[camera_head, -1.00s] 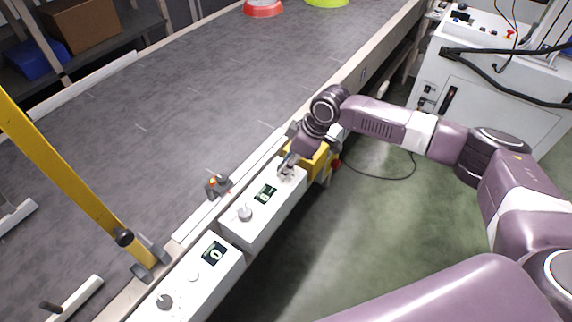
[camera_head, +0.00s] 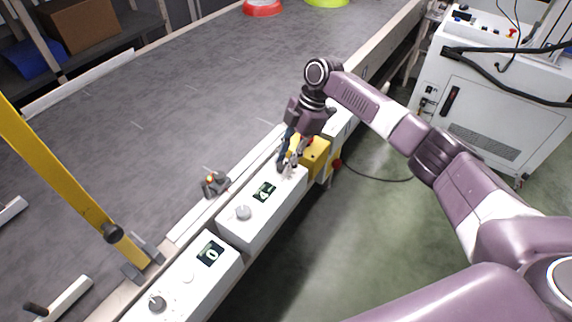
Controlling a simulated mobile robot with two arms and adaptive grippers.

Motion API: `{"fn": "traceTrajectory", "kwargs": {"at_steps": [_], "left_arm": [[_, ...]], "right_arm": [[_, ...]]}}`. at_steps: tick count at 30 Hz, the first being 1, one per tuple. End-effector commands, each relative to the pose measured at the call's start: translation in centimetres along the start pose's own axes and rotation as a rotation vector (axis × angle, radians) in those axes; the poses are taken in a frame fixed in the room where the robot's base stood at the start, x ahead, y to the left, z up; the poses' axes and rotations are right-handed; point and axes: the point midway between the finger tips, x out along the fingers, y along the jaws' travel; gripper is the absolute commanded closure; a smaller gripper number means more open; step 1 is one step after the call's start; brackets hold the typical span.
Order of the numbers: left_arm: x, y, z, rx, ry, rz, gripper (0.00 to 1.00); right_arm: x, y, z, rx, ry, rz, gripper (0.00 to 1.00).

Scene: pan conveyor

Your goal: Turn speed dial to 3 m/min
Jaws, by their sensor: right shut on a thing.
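My right gripper (camera_head: 287,168) reaches down to the far end of the upper white control box (camera_head: 268,216). Its fingers are shut on a small dial there, which they mostly hide. Nearer on the same box is a small display (camera_head: 264,192) with a digit that looks like 4, and a grey knob (camera_head: 243,212) that stands free. The lower white control box (camera_head: 196,282) has a display (camera_head: 210,253) reading 0 and another grey knob (camera_head: 157,304). My left gripper is out of view.
The wide grey conveyor belt (camera_head: 190,110) runs beside the boxes. A yellow box (camera_head: 316,154) with a red button (camera_head: 337,166) sits just past the gripper. A yellow post (camera_head: 60,180) stands at left. Red (camera_head: 262,8) and green (camera_head: 327,2) pans lie far up the belt.

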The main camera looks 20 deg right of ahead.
Motion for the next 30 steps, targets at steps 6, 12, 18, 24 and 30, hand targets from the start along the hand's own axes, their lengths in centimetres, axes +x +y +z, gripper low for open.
{"fn": "traceTrajectory", "kwargs": {"at_steps": [6, 12, 18, 24, 30], "left_arm": [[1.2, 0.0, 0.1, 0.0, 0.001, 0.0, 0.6], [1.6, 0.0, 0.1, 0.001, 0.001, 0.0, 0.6], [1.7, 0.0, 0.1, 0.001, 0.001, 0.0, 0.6], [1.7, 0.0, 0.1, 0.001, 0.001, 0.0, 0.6], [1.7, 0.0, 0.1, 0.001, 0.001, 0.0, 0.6]], "right_arm": [[0.1, 0.2, 0.0, -0.108, 0.0, -0.042, 0.99], [0.0, 0.3, 0.0, -0.162, -0.001, -0.064, 0.99], [-0.1, 0.3, 0.0, -0.179, -0.002, -0.071, 0.99], [-0.1, 0.3, 0.0, -0.18, -0.002, -0.071, 0.99], [-0.1, 0.3, 0.0, -0.179, -0.002, -0.07, 0.67]]}}
